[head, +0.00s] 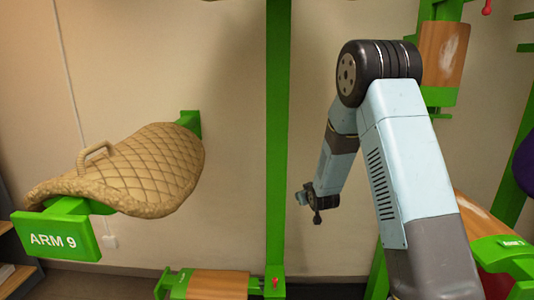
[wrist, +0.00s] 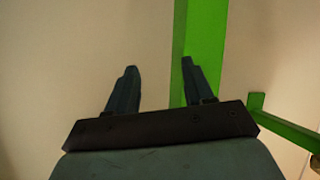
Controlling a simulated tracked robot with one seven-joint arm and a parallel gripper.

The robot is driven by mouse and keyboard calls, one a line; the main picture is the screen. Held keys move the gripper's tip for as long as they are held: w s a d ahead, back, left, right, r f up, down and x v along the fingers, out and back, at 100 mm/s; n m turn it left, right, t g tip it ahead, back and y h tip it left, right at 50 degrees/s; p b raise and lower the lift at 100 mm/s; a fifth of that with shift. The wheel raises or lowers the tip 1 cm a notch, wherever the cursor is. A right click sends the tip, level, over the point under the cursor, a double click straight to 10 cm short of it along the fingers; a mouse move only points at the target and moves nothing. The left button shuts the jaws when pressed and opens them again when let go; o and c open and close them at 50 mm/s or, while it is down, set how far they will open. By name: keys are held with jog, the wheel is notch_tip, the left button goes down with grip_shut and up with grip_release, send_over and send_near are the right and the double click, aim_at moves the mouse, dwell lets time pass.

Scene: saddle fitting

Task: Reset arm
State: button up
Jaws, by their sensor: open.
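My arm rises at the right of the head view and bends down at a dark elbow. My gripper shows in the wrist view (wrist: 158,75), with its two dark fingers spread apart and nothing between them. The fingers point toward the pale wall and a green post. In the head view the end of my arm (head: 314,205) hangs to the right of the tall green post, but its fingers are too small to make out there.
A tan quilted saddle (head: 140,172) rests on the green arm labelled "ARM 9" (head: 58,235) at left. The tall green post (head: 277,130) stands mid-view. Wood-faced green arms (head: 222,284) are low in the middle and at the upper right (head: 443,60).

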jog(key=s+d+r+m+g+h, duration=0.1)
jog(key=s+d+r+g, duration=0.15)
jog(key=s+r, duration=0.75)
jog(key=s+d+r+m+g, duration=0.1)
jog(key=s+d+r, duration=0.3)
jog(key=s+r, duration=0.65)
jog(key=s+d+r+m+g, duration=0.1)
jog(key=s+r, duration=0.1)
jog(key=s, duration=1.2)
jog(key=s+d+r+m+g, duration=0.1)
jog(key=s+r+g, duration=0.1)
jog(key=s, duration=1.1)
jog(key=shift+s+r+h, duration=0.4)
jog(key=shift+r, duration=0.15)
jog(key=shift+c, duration=0.9)
